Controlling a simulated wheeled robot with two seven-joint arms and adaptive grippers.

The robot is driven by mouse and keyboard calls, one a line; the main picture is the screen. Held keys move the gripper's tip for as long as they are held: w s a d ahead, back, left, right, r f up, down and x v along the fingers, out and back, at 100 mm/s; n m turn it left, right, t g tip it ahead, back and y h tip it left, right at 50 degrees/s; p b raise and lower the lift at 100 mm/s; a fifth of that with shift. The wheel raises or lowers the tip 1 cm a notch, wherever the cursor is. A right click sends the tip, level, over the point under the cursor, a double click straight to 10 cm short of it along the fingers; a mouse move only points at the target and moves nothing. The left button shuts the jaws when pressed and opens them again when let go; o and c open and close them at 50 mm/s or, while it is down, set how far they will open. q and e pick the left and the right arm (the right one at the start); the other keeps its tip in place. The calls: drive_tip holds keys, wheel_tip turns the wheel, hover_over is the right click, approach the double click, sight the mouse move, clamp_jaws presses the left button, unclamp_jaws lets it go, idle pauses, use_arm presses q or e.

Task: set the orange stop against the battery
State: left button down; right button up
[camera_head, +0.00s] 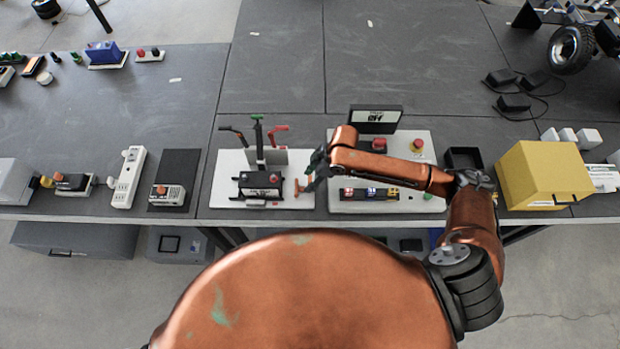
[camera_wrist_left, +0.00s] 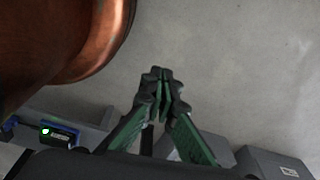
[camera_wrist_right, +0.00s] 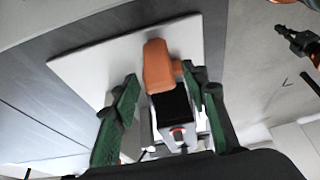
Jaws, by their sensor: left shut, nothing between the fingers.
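My right gripper (camera_head: 313,168) is just above the stop. In the right wrist view its fingers (camera_wrist_right: 159,76) are open, with an orange piece (camera_wrist_right: 158,64), apparently the stop, between them; I cannot tell whether they touch it. My left gripper (camera_wrist_left: 160,78) is shut and empty, over bare floor in the left wrist view.
Black and red upright levers (camera_head: 279,130) stand behind the battery. A second board with a display (camera_head: 376,117) and a red button (camera_head: 418,145) lies right, partly under my arm. A yellow box (camera_head: 545,176) stands farther right. The rear table is largely clear.

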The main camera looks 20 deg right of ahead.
drive_tip(key=c, duration=0.5)
clamp_jaws()
use_arm(q)
drive_tip(key=shift+s+a, duration=0.1)
drive_tip(key=shift+s, duration=0.7)
drive_tip(key=shift+w, duration=0.15)
